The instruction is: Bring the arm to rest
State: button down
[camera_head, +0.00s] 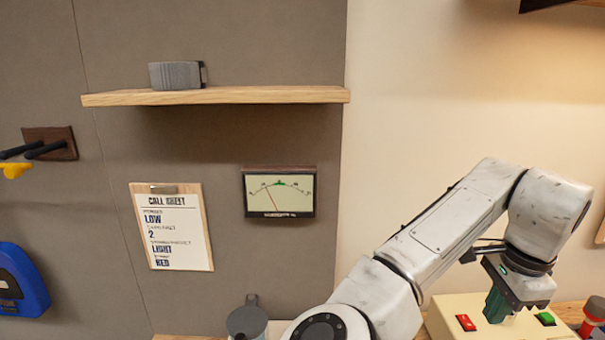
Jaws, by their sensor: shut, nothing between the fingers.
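My white arm reaches up from the bottom of the view, bends at the right, and its end points down. My gripper (496,306) is shut and empty. It hangs over or just behind a cream box (474,306), between a red switch (466,322) and a green switch (545,318). I cannot tell whether the fingertips touch the box.
A wooden shelf (240,95) with a grey ribbed object (176,75) juts from the wall. A call sheet clipboard (172,228) and a needle meter (279,193) hang below. A grey lidded container (247,320) stands left of my arm.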

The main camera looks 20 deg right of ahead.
jog(key=s+d+f+n+t+h, duration=0.1)
jog(key=s+d+f+n+h, duration=0.1)
jog(key=d+n+h, duration=0.35)
jog(key=s+a+f+n+t+y, duration=0.1)
jog(key=s+a+f+n+y, duration=0.3)
jog(key=a+f+n, duration=0.55)
jog(key=s+a+f+n+t+y, duration=0.2)
jog(key=s+a+f+n, duration=0.4)
jog(key=a+f, duration=0.65)
jog(key=s+d+f+g+b, duration=0.1)
jog(key=s+f+g, duration=0.3)
jog(key=s+f, duration=0.4)
jog(key=shift+s+d+m+b, duration=0.3)
jog(key=shift+s+d+b, duration=0.1)
jog(key=shift+s+b, duration=0.4)
